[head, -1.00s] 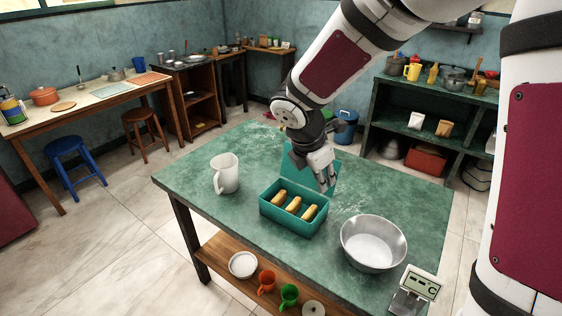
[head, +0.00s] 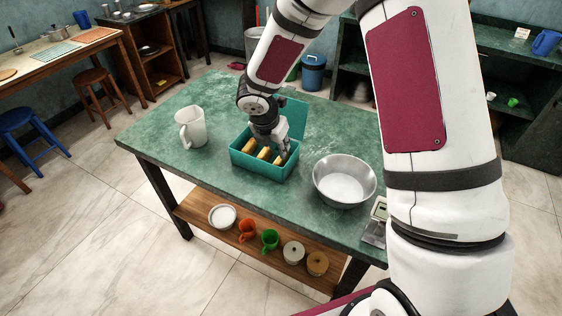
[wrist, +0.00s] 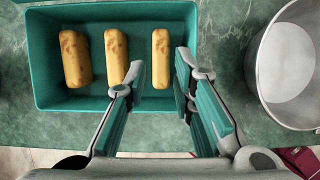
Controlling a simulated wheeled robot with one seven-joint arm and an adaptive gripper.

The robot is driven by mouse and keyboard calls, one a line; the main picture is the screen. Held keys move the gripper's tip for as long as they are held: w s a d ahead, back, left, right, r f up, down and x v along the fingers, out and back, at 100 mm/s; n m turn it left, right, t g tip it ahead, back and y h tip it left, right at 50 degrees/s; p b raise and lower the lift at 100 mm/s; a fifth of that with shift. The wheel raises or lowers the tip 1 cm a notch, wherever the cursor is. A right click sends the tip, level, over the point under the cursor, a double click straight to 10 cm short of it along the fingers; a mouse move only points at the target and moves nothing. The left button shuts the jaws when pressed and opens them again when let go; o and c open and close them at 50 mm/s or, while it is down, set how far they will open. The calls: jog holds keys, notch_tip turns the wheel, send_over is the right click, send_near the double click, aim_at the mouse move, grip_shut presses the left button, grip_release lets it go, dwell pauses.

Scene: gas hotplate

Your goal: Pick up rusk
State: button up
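Three golden-brown rusks lie side by side in an open teal box (head: 262,171) on the green table. In the wrist view, the left rusk (wrist: 75,58) and the middle rusk (wrist: 116,58) lie outside my fingers. The right rusk (wrist: 160,58) shows between the lines of my two fingertips. My gripper (wrist: 161,75) is open and empty, with a clear gap on each side of that rusk. In the head view, my gripper (head: 276,148) is down at the right end of the box and partly covers the right rusk. Whether the fingertips are below the rusk's top I cannot tell.
A metal bowl (head: 345,181) stands right of the box and also shows in the wrist view (wrist: 288,62). A white jug (head: 190,128) stands to the left. The box's raised lid (head: 296,112) is behind my gripper. A scale (head: 377,222) is at the table's right end.

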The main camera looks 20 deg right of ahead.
aim_at(281, 161)
jog(key=shift+s+x, duration=0.15)
jog(key=shift+x, duration=1.15)
jog(key=shift+s+x, duration=0.1)
jog(key=shift+x, duration=1.25)
jog(key=shift+a, duration=0.15)
jog(key=c, duration=0.4)
jog(key=shift+c, duration=0.2)
